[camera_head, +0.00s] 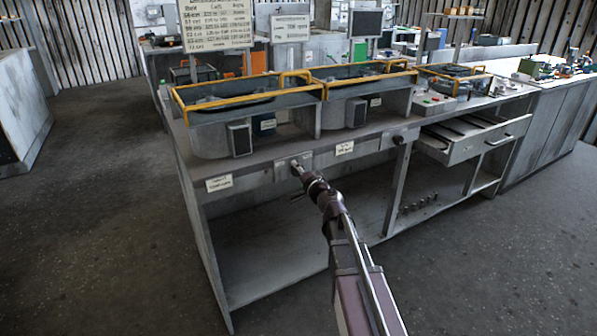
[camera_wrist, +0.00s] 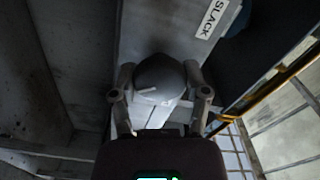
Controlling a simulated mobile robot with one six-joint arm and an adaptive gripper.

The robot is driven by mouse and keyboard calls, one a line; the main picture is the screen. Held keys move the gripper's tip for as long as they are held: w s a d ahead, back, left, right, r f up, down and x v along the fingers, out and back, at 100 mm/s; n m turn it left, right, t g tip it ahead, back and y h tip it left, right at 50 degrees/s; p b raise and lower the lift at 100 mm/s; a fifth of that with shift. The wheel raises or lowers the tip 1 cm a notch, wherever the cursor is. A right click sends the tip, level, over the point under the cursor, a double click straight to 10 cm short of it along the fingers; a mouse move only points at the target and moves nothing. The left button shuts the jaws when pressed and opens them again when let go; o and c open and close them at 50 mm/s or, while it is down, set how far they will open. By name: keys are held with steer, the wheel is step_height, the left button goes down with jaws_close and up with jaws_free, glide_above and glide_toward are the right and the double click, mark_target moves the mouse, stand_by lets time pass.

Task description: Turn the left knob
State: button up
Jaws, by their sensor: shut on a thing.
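The left knob (camera_wrist: 158,76) is a round grey knob with a light pointer mark, on the front of the workbench. In the head view it sits on a grey plate (camera_head: 280,171) on the bench's front rail, mostly hidden by my gripper (camera_head: 298,169). In the wrist view, my gripper (camera_wrist: 160,88) has one finger on each side of the knob and is shut on it. The right knob (camera_head: 398,140) is dark and sits farther right on the same rail, apart from my gripper.
Two housings with yellow-railed trays (camera_head: 245,95) stand on the workbench (camera_head: 218,170) above the knobs. A drawer (camera_head: 470,138) stands open at the right. A white label reading SLACK (camera_wrist: 212,18) is near the knob. Small parts (camera_head: 418,203) lie on the lower shelf. The floor at left is clear.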

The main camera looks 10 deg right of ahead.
steer(key=shift+w+n, duration=0.1)
steer(key=shift+n, duration=0.5)
steer(key=o, duration=1.2)
steer(key=shift+c, duration=0.2)
steer(key=v, duration=1.2)
steer(key=shift+a, duration=0.1)
